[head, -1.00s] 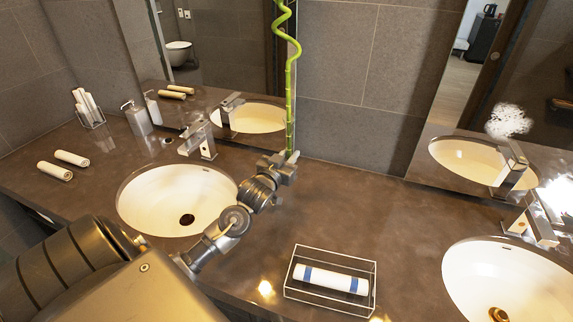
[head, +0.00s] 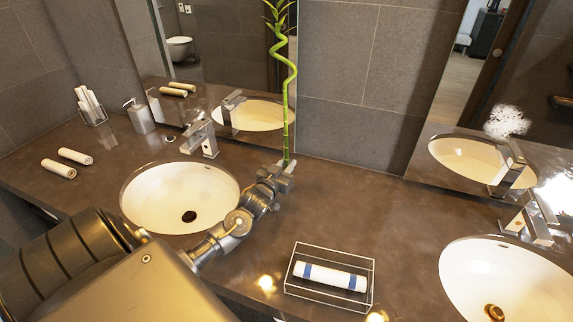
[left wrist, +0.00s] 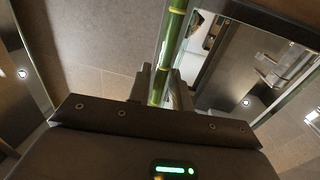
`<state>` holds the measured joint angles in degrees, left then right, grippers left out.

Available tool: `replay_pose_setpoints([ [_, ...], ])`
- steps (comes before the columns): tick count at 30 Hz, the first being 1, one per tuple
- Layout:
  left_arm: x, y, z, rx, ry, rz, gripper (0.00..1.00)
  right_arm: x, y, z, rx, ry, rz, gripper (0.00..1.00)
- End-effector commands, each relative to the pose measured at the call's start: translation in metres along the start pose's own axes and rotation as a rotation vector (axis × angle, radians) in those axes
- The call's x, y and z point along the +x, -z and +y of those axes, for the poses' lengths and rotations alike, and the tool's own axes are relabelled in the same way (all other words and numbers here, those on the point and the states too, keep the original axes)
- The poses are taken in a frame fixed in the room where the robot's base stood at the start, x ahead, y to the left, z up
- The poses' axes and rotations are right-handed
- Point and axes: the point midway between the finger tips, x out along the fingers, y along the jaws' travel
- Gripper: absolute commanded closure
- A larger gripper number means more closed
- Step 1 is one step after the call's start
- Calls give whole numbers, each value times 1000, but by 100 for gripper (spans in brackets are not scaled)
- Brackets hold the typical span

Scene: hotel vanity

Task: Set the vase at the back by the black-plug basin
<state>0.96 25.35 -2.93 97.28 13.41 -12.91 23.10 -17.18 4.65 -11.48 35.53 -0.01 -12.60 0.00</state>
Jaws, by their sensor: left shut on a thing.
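The vase shows as a slim, seemingly clear holder (left wrist: 176,83) with a green bamboo stalk (head: 289,95), curled and leafy at the top. My left gripper (head: 280,172) is shut on it low down, and the stalk stands roughly upright near the mirror wall. The left wrist view shows the stalk (left wrist: 173,40) rising between the two fingers. The vase's foot is hidden by the gripper, so I cannot tell whether it touches the counter. The black-plug basin (head: 150,205) is left of the gripper, its dark plug (head: 189,217) visible. My right gripper is out of view.
A faucet (head: 203,138) stands behind this basin, with a soap dispenser (head: 139,116) to its left. Rolled towels (head: 75,156) lie at far left. A clear tray (head: 330,301) holds another rolled towel. A gold-plug basin (head: 460,265) is at right. The counter's middle (head: 370,220) is clear.

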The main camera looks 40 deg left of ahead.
Motion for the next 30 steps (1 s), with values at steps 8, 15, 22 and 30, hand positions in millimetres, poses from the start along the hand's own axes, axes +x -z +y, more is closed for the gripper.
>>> replay_pose_setpoints([
  [8,0,-3,0,0,0,0,60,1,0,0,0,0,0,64],
  [15,0,-2,0,0,0,0,58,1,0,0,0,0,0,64],
  [22,-14,-3,0,0,-1,-1,58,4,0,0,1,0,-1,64],
  [30,-71,-4,0,0,-1,-3,58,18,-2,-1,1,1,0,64],
])
